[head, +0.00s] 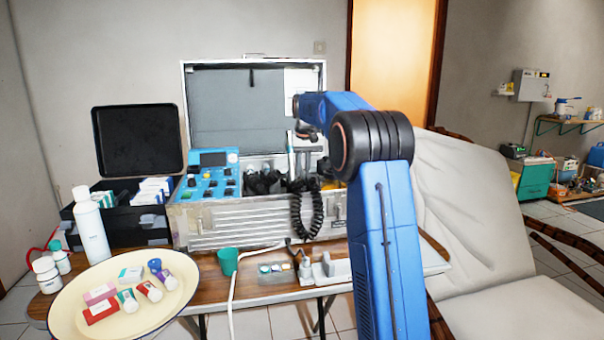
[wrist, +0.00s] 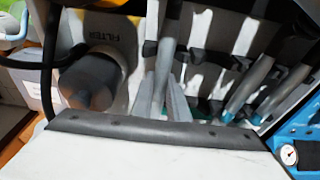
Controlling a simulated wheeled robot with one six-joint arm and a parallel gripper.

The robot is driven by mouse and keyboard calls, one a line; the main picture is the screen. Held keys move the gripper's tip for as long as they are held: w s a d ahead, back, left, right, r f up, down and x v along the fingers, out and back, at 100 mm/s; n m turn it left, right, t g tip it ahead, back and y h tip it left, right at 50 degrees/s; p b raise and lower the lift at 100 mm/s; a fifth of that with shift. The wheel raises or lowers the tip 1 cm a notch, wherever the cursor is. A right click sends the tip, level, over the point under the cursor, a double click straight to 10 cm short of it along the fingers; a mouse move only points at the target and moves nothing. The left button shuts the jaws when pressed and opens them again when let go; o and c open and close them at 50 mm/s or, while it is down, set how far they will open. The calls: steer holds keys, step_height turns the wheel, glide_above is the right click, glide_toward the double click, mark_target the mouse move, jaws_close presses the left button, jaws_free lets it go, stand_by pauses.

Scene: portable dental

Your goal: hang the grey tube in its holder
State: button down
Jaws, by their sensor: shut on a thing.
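My gripper (wrist: 163,108) shows in the wrist view as two grey fingers shut around a slim grey tube (wrist: 171,40). The tube runs upward from between the fingers, slightly tilted. A row of dark holder clips (wrist: 205,58) lies right behind and to the right of it. I cannot tell whether the held tube touches a clip. Two other grey tubes with teal ends (wrist: 243,88) (wrist: 284,92) sit to the right. In the head view, my arm reaches over the open metal case (head: 235,228), and my fingers cannot be made out clearly.
A dark grey filter cylinder (wrist: 90,82) stands left of my fingers. A blue panel with a gauge (wrist: 290,155) is at lower right. In the head view, a blue control unit (head: 207,178), a coiled black hose (head: 318,215) and a green cup (head: 228,261) are near the case.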

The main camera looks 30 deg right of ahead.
steer(key=shift+f, duration=0.3)
steer(key=shift+w+r, duration=0.15)
steer(key=shift+r, duration=0.25)
steer(key=shift+w+v, duration=0.25)
steer(key=shift+v, duration=0.9)
steer(key=shift+w+v, duration=0.2)
steer(key=shift+v, duration=0.95)
steer(key=shift+w+v, duration=0.25)
steer(key=shift+v, duration=0.85)
steer(key=shift+d+r, duration=0.2)
